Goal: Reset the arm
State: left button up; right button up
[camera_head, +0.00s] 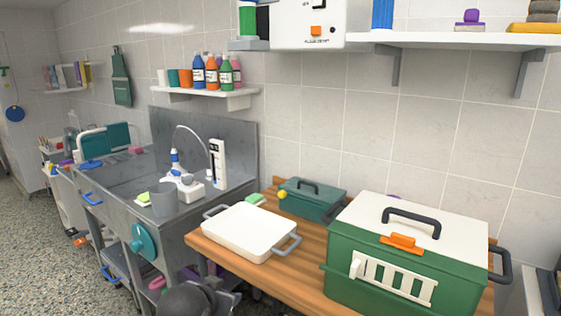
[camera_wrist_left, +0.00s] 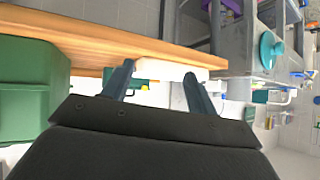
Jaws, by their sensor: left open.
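My left gripper (camera_wrist_left: 157,78) shows in the left wrist view with its two dark fingers spread apart and nothing held between them. The view from this wrist is tilted, with the wooden table's edge (camera_wrist_left: 90,40) running across the top. Part of a white tray (camera_wrist_left: 165,72) shows beyond the fingers, apart from them as far as I can tell. In the head view a dark rounded part of my own arm shows at the bottom edge; its fingers are hidden there. My right gripper is in neither view.
A large green kennel (camera_head: 344,281) with a white lid stands on the wooden table (camera_head: 212,252), beside a white tray (camera_head: 243,234) and a small green box (camera_head: 318,205). A metal sink counter (camera_head: 112,205) is at left. A shelf (camera_head: 470,41) overhangs.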

pick_arm(q)
jog(key=s+f+g+p, duration=0.1)
jog(key=s+f+g, duration=0.3)
jog(key=s+f, duration=0.9)
jog(key=s+f+n+g+p, duration=0.1)
jog(key=s+f+g, duration=0.3)
jog(key=s+f, duration=1)
jog(key=s, duration=0.4)
jog(key=shift+s+n+p, duration=0.15)
jog(key=shift+n+p, duration=0.15)
